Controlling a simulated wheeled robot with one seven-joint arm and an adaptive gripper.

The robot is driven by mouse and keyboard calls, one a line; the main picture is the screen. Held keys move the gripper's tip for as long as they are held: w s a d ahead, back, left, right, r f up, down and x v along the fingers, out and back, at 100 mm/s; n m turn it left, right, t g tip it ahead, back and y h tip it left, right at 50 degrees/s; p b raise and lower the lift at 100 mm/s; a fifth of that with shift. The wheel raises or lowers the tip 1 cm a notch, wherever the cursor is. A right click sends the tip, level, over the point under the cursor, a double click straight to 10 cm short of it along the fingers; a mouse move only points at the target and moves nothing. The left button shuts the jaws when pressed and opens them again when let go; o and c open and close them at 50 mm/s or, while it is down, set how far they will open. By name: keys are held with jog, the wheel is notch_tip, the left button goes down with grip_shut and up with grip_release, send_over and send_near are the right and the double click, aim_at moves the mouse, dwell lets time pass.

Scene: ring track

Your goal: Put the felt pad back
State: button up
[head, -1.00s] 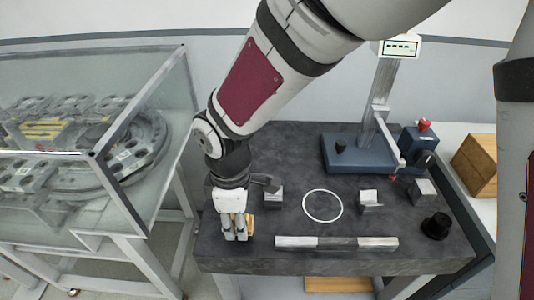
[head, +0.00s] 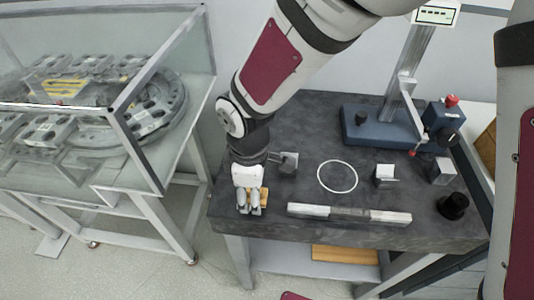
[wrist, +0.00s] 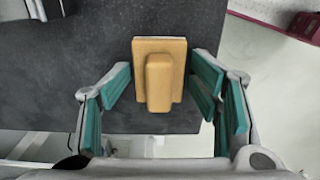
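The felt pad, a tan block with a raised grip and a thin pale edge, lies on the dark stone table near its front left edge. It shows in the wrist view (wrist: 158,50), and a little of it shows in the head view (head: 264,196), mostly hidden by my gripper. My gripper (head: 250,207) points down over it. In the wrist view my gripper (wrist: 161,88) is open, with green finger pads on both sides of the raised grip and gaps left and right. I see no finger touching it.
A glass-walled case (head: 160,150) stands to the left across a gap.

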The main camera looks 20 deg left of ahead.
notch_tip(320, 180, up, 13)
jog(key=p, duration=0.1)
jog(key=w+d+r+m+t, duration=0.1)
jog(key=w+d+r+m, duration=0.15)
jog(key=d, duration=0.25)
jog(key=w+d+r+m, duration=0.1)
jog(key=d+r+m, duration=0.15)
jog(key=d, duration=0.35)
jog(key=s+d+r+m+t, duration=0.1)
jog(key=s+d+m, duration=0.3)
jog(key=d, duration=0.4)
jog(key=s+d+r+m, duration=0.2)
jog(key=s+d+m, duration=0.2)
jog(key=d+m, duration=0.2)
jog(key=s+d+r+m+t, duration=0.1)
jog(key=s+d+m, duration=0.3)
jog(key=d, duration=0.5)
jog(key=shift+d+r+m+t, duration=0.3)
jog(key=shift+d+r+m, duration=0.05)
jog(key=shift+r+m, duration=0.55)
